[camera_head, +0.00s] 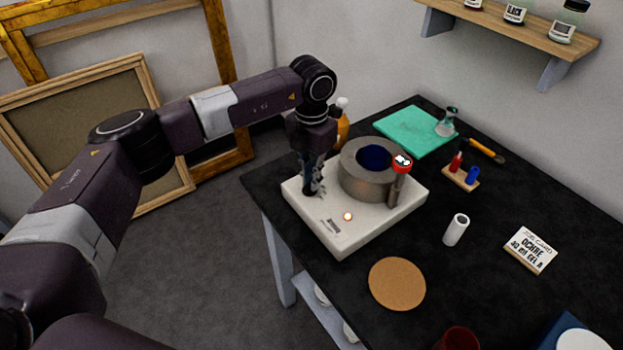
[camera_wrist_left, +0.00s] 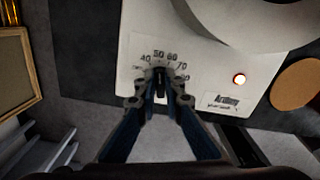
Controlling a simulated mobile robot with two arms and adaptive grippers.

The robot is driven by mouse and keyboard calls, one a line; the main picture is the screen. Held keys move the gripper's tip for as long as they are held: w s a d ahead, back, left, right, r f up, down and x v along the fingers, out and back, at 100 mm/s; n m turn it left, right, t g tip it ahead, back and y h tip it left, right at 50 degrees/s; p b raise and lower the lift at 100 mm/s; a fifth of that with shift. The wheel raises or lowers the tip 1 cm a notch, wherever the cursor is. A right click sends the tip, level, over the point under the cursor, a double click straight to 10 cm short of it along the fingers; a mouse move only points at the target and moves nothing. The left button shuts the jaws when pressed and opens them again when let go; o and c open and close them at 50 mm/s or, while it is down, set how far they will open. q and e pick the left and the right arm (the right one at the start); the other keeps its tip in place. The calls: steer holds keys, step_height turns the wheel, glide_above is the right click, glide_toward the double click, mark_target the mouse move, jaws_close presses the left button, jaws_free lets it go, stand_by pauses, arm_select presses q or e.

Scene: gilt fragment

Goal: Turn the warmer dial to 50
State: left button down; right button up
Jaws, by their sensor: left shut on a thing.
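The warmer (camera_head: 345,238) is a white box on the black table, with a round metal well (camera_head: 362,182) holding something dark blue. The printed scale around the dial reads 40, 50, 60, 70 and on. The dial points roughly up toward the 50 to 60 part; the exact mark is hard to read. A small lamp (camera_wrist_left: 239,79) glows on the panel. My right gripper is not in view.
A red-topped post (camera_head: 402,163) stands at the well's right. An amber bottle (camera_head: 342,128) stands behind my gripper.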

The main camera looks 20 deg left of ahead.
arm_select(q)
steer(key=c, duration=2)
jaws_free()
steer(key=shift+c, duration=0.2)
steer(key=shift+r, duration=0.1)
step_height(320, 180, up, 12)
